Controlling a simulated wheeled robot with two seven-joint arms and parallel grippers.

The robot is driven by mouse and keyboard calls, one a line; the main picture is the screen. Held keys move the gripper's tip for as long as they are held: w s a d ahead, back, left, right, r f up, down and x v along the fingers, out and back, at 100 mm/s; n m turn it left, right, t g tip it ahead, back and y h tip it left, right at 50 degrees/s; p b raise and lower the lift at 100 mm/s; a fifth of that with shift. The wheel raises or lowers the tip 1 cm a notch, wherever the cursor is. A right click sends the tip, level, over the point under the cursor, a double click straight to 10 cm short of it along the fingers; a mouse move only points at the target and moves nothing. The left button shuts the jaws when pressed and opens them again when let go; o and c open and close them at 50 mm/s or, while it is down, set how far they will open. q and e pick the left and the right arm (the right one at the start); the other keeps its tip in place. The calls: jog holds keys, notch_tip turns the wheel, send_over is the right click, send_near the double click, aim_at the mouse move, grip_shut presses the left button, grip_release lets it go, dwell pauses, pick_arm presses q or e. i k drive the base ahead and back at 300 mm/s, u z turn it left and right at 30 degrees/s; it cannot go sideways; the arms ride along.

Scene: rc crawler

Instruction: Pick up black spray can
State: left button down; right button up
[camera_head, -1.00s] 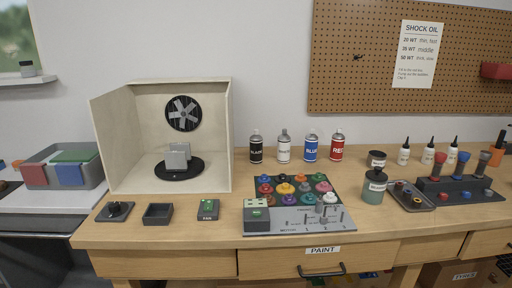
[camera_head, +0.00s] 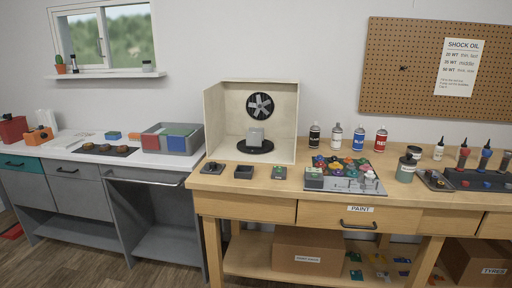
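The black spray can (camera_head: 314,136) stands upright on the wooden workbench, just right of the open spray booth. It is the leftmost in a row of cans, beside a white can (camera_head: 336,136), a blue can (camera_head: 358,139) and a red can (camera_head: 381,140). Its label is too small to read fully. Neither of my grippers shows in the head view.
The wooden workbench (camera_head: 235,201) holds the spray booth (camera_head: 286,92), a tray of colored paint pots (camera_head: 371,186), a jar (camera_head: 406,170) and small trays in front. A grey bench (camera_head: 75,157) stands to the left. Open floor lies in the foreground at left.

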aim_at(315, 130)
jog(key=z, duration=1.05)
jog(key=i, duration=1.05)
jog(key=u, duration=0.6)
jog(key=i, duration=0.75)
jog(key=u, duration=0.9)
